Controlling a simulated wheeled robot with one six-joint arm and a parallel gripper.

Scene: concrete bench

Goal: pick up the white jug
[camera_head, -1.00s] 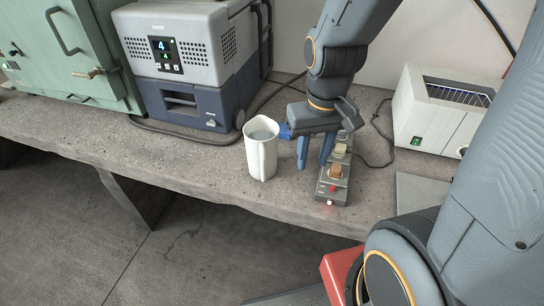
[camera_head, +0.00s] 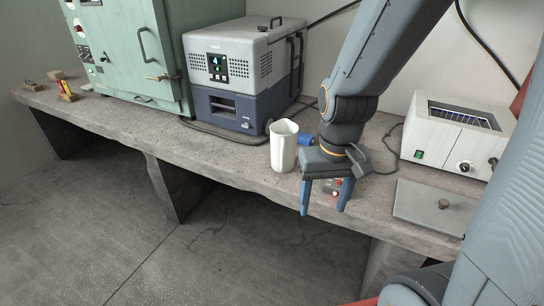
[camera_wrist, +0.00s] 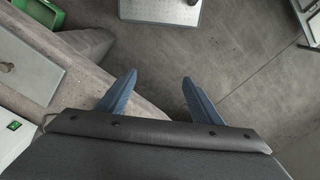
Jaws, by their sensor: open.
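The white jug (camera_head: 284,146) stands upright on the concrete bench (camera_head: 240,160), near its front edge, in the head view. My gripper (camera_head: 324,210) is to the right of the jug and nearer the front edge, fingers pointing down. Its two blue fingers are apart with nothing between them. In the wrist view my open fingers (camera_wrist: 158,95) show over the bench edge and the floor. The jug is not in the wrist view.
A blue object (camera_head: 305,139) sits just right of the jug. A small device (camera_head: 333,186) is partly hidden behind my gripper. A grey-blue machine (camera_head: 243,75) stands behind left. A white box (camera_head: 455,135) and a flat plate (camera_head: 435,207) are at right.

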